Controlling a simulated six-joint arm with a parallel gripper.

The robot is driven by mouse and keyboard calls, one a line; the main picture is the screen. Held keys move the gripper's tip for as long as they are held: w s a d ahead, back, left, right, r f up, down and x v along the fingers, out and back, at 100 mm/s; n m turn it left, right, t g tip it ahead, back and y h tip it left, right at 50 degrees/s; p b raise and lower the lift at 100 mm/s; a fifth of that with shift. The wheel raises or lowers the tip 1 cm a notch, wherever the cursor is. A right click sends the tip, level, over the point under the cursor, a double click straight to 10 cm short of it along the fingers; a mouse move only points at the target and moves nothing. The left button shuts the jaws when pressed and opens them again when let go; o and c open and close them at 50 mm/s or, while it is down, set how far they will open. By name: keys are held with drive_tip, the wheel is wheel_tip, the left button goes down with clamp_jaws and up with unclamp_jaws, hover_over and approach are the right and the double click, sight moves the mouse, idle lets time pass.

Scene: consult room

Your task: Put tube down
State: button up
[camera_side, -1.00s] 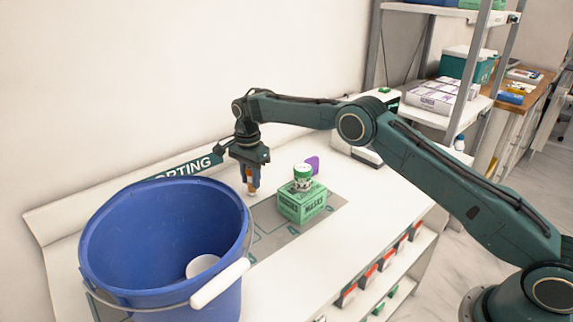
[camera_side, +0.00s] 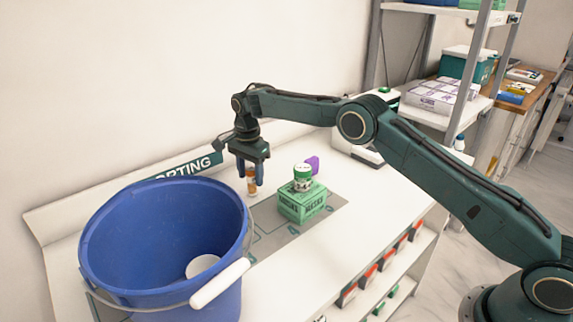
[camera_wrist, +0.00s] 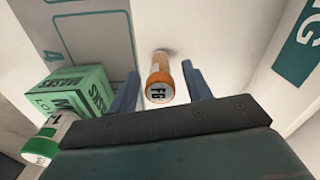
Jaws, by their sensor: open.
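The tube (camera_side: 251,181) is small and orange-brown with a pale end, standing on the white table near the sorting sign. In the wrist view the tube (camera_wrist: 160,79) shows its round cap with dark letters, between the two blue fingers and apart from both. My gripper (camera_side: 250,183) is open around the tube, its fingers spread to either side. In the wrist view my gripper (camera_wrist: 158,88) has a clear gap to the finger on each side of the tube.
A green box (camera_side: 303,205) with a green-lidded container (camera_side: 302,178) on top stands right of my gripper on a grey mat (camera_side: 275,235). A purple item (camera_side: 312,164) lies behind it. A large blue bucket (camera_side: 120,230) stands at the left. The wall is close behind.

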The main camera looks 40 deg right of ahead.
wheel_tip(320, 180, up, 9)
drive_tip(key=shift+r, duration=0.8)
drive_tip(key=shift+r, duration=0.15)
idle(0.5)
drive_tip(key=s+d+r+n+t, duration=0.15)
drive_tip(key=s+r+n, duration=0.35)
drive_tip(key=r, duration=0.8)
drive_tip(key=s+d+r+n+t, duration=0.1)
drive_tip(key=s+d+r+n, duration=0.15)
drive_tip(key=s, duration=0.45)
drive_tip(key=s+d+r+n, duration=0.1)
drive_tip(key=s+r, duration=0.3)
drive_tip(key=s, duration=0.3)
drive_tip(key=s+d+f+n+t, duration=0.1)
drive_tip(key=s+f+n, duration=0.2)
drive_tip(key=s, duration=1.1)
drive_tip(key=s+d+f+n+t, duration=0.1)
drive_tip(key=s+f+n, duration=0.3)
drive_tip(key=s, duration=1)
wheel_tip(320, 180, down, 3)
drive_tip(key=shift+s+r+t, duration=0.1)
drive_tip(key=shift+s+t, duration=0.05)
drive_tip(key=shift+t, duration=0.4)
